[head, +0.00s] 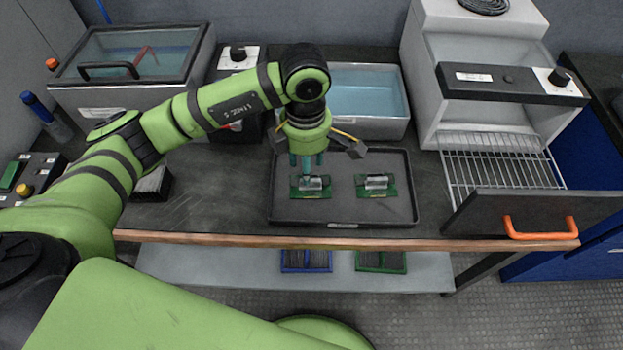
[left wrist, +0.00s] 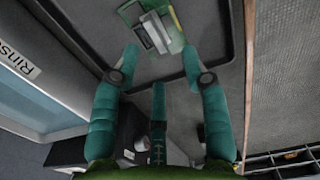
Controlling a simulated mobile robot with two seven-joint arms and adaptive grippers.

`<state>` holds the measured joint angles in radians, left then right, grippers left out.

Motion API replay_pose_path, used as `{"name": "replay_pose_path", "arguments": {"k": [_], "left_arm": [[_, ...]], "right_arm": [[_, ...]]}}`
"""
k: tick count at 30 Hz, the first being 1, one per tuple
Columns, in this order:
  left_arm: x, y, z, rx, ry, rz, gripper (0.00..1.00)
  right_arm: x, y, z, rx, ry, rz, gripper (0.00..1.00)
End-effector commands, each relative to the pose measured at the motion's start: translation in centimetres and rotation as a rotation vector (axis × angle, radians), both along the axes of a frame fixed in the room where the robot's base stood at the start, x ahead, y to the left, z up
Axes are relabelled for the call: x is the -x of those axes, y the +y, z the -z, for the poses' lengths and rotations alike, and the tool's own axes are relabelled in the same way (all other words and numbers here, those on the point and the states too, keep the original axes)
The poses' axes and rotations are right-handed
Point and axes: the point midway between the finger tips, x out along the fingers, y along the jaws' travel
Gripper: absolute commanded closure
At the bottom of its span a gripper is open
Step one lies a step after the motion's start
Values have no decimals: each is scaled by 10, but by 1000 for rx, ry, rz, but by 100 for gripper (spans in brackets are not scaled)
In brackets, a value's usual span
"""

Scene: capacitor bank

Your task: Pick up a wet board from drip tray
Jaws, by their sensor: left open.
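The dark drip tray (head: 343,208) lies on the bench top and holds two green boards with silver parts. The left board (head: 310,194) lies just below my left gripper (head: 308,168); the right board (head: 376,194) lies a little to its right, apart from it. My left gripper comes down over the tray with its teal fingers spread and nothing between them. Contact is not visible. My right gripper does not show.
A rinse tub (head: 365,95) of bluish liquid stands behind the tray. A lidded bath (head: 140,65) is at the back left. At right, an oven with an open drawer and wire rack (head: 500,165) borders the tray. A black slotted rack (head: 152,184) stands to the left.

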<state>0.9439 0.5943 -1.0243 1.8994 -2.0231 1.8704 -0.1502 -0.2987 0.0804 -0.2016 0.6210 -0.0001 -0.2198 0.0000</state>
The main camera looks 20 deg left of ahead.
Motion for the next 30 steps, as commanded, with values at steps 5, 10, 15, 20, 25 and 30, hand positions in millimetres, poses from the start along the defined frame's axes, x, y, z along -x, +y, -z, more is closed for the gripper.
{"name": "replay_pose_path", "arguments": {"k": [5, 10, 15, 20, 25, 30], "left_arm": [[-3, -1, 23, 4, 6, 0, 55], [-5, 0, 47, 5, 5, 1, 55], [-6, -1, 54, 5, 0, 2, 55], [-6, -1, 54, 5, 0, 2, 59], [-6, -1, 54, 7, 1, 2, 100], [-6, -1, 53, 7, 1, 2, 100]], "right_arm": [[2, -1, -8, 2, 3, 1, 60], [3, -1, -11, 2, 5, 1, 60], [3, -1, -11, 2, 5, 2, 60], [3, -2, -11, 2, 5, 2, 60], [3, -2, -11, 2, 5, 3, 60], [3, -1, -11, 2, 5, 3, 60]]}}
